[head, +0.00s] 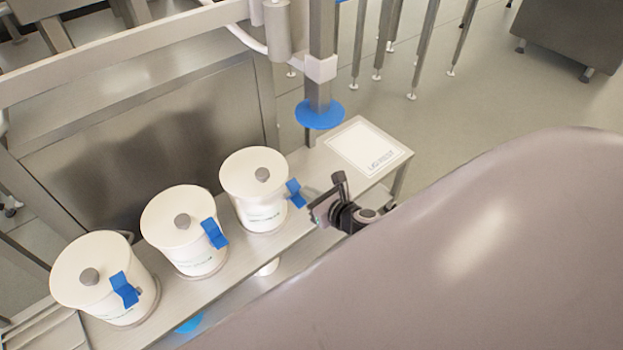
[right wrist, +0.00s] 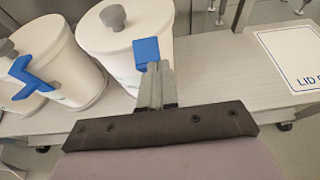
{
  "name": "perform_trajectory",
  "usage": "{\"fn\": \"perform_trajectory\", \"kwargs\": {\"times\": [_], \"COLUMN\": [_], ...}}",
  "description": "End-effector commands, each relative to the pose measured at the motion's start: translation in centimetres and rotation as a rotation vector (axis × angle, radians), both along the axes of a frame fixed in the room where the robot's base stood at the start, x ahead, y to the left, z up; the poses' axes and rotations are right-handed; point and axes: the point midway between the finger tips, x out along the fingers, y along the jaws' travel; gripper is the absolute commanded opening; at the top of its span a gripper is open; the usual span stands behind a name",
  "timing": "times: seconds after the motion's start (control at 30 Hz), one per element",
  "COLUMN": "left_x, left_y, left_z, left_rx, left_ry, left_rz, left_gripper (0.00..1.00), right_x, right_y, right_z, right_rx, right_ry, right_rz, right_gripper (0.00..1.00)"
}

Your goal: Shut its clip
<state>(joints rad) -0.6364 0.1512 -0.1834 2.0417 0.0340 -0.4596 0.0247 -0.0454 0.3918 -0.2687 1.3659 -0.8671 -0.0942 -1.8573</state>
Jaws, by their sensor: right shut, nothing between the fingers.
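Three white lidded tubs stand in a row on a steel bench, each with a grey knob and a blue clip at its rim. The right-hand tub (head: 253,178) has its clip (head: 297,193) on the side facing my right gripper (head: 316,212). In the right wrist view this clip (right wrist: 146,51) shows as a blue square just beyond my fingertips (right wrist: 156,72). The fingers are together and empty; I cannot tell whether they touch the clip, or whether it is fully shut. The middle tub's clip (head: 214,233) and left tub's clip (head: 124,290) look bent outward. My left gripper is out of view.
A white panel marked as a lid rest (head: 368,146) lies empty at the bench's right end. A blue disc (head: 319,114) on a steel post stands behind it. A steel bin wall (head: 150,140) rises behind the tubs. Bare bench shows right of the right-hand tub.

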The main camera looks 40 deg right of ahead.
Motion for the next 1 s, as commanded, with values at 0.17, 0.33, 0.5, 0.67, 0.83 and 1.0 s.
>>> {"fn": "perform_trajectory", "kwargs": {"times": [0.17, 0.33, 0.5, 0.67, 0.83, 1.0], "left_x": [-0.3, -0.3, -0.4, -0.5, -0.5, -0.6], "left_y": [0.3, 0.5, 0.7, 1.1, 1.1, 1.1], "left_z": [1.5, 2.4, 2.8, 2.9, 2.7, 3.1], "left_rx": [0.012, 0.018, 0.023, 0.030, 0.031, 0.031], "left_ry": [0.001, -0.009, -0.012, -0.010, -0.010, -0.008], "left_rz": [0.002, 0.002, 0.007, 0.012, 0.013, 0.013], "left_gripper": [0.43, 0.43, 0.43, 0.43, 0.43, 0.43], "right_x": [0.5, 0.8, 1.2, 1.6, 1.6, 1.6], "right_y": [-0.1, 0.1, 0.2, 0.2, 0.2, 0.2], "right_z": [0.9, 1.0, 1.2, 1.3, 1.2, 1.7], "right_rx": [-0.012, -0.005, -0.003, -0.005, -0.006, -0.006], "right_ry": [0.062, 0.098, 0.096, 0.095, 0.094, 0.094], "right_rz": [0.001, -0.003, -0.003, 0.000, 0.000, 0.000], "right_gripper": [0.00, 0.00, 0.00, 0.00, 0.00, 0.00]}}
